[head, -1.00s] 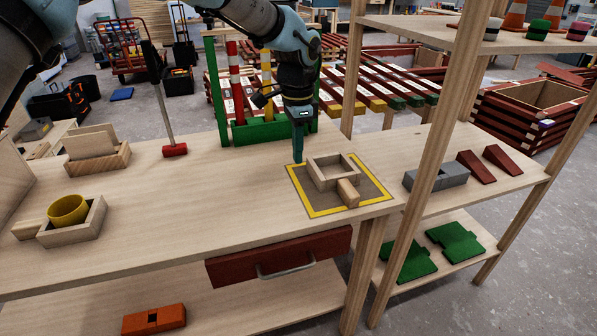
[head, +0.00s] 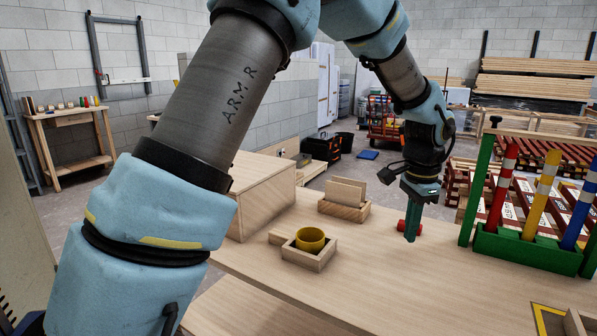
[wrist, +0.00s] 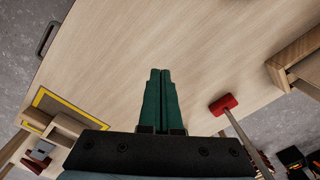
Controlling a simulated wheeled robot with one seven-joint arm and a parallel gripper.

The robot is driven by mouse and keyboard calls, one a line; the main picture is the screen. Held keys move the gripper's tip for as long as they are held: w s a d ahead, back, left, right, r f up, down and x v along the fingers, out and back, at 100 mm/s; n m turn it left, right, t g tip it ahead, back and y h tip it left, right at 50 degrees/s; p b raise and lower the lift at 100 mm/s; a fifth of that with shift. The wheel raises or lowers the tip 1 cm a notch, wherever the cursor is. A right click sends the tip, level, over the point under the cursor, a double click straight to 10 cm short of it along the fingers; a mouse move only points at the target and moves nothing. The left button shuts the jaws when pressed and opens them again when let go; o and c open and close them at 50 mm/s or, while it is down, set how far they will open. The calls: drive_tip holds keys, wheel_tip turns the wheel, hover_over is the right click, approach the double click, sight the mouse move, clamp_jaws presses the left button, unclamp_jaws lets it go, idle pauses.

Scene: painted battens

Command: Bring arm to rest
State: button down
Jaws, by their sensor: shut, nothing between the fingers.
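My gripper (head: 411,226) points down over the wooden workbench (head: 330,275) in the head view, in front of a red-headed mallet. In the wrist view its two green fingers (wrist: 159,76) are together with nothing between them. My blue and grey arm arches over from the left and hides part of the room behind it.
A yellow cup (head: 310,240) sits in a wooden box left of my gripper. A slotted wooden holder (head: 344,208) stands behind. A green rack (head: 525,248) with striped posts is at right. The red mallet head (wrist: 223,104) and yellow-edged mat (wrist: 80,113) show in the wrist view.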

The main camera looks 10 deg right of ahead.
drive_tip(key=w+a+n, duration=0.4)
drive_tip(key=a+n, duration=0.1)
drive_tip(key=a, duration=0.7)
drive_tip(key=w+a+n, duration=0.4)
drive_tip(key=a, duration=0.9)
drive_tip(key=s+a+n, duration=0.3)
drive_tip(key=a+n, duration=0.1)
drive_tip(key=a, duration=0.4)
drive_tip(key=s+a+n+t, duration=0.1)
drive_tip(key=s+a+n, duration=0.2)
drive_tip(key=a, duration=0.6)
drive_tip(key=shift+f+n, duration=0.35)
drive_tip(key=shift+n, duration=0.25)
drive_tip(key=shift+s+a, duration=0.1)
